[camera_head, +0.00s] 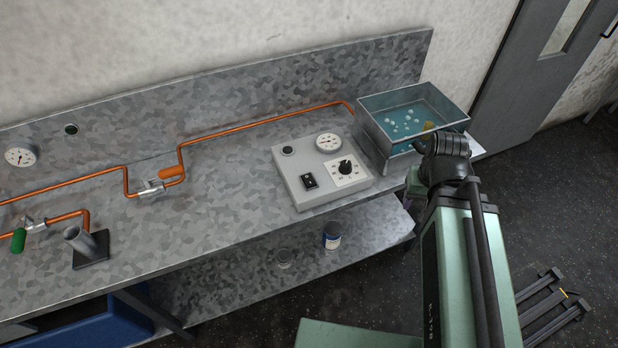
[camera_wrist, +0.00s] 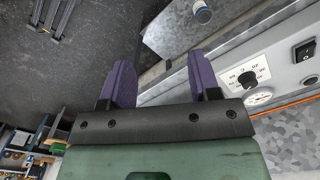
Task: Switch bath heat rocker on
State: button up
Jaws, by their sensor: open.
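The bath heat rocker (camera_head: 309,181) is a small black switch on the sloped front of a light grey control box (camera_head: 305,199). Its position is too small to read. In the wrist view the rocker (camera_wrist: 305,50) is at the far right, well to the right of my gripper (camera_wrist: 159,58). The gripper's two purple fingers are spread apart with nothing between them. In the head view the gripper is mostly hidden behind my arm, right of the box. A black dial knob (camera_head: 346,167) on a white plate is right of the rocker.
A round gauge (camera_head: 328,142) and a dark round lamp (camera_head: 288,151) are on the box's top. A metal water bath (camera_head: 372,118) stands right of it. A copper pipe (camera_head: 250,126) runs behind the box. A blue-white can (camera_head: 332,236) is on the lower shelf.

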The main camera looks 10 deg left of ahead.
jog(key=w+a, duration=0.1)
jog(key=a, duration=0.1)
jog(key=w+a+r+n+p, duration=0.1)
jog(key=a, duration=0.2)
jog(key=w+a+r+n+p, duration=0.1)
jog(key=a, duration=0.1)
jog(key=shift+a, duration=0.3)
jog(key=c, duration=0.7)
jog(key=w+a+n, duration=0.1)
jog(key=a+n, duration=0.1)
jog(key=a, duration=0.2)
jog(key=w+a+r+n+p, duration=0.1)
jog(key=w+a+n, duration=0.1)
jog(key=a, duration=0.2)
jog(key=w+a+n, duration=0.2)
jog(key=a, duration=0.1)
jog(key=shift+w+a+r, duration=0.1)
jog(key=shift+a+r, duration=0.15)
jog(key=shift+a, duration=0.15)
grip_shut()
jog(key=w+a+n+g, duration=0.1)
jog(key=w+a+n, duration=0.2)
jog(key=a+n, duration=0.6)
jog(key=n+p, duration=0.1)
jog(key=n, duration=0.6)
jog(key=shift+w+a+r+n+h, duration=0.2)
jog(key=shift+w+r+n+h, duration=0.1)
jog(key=shift+h, duration=0.1)
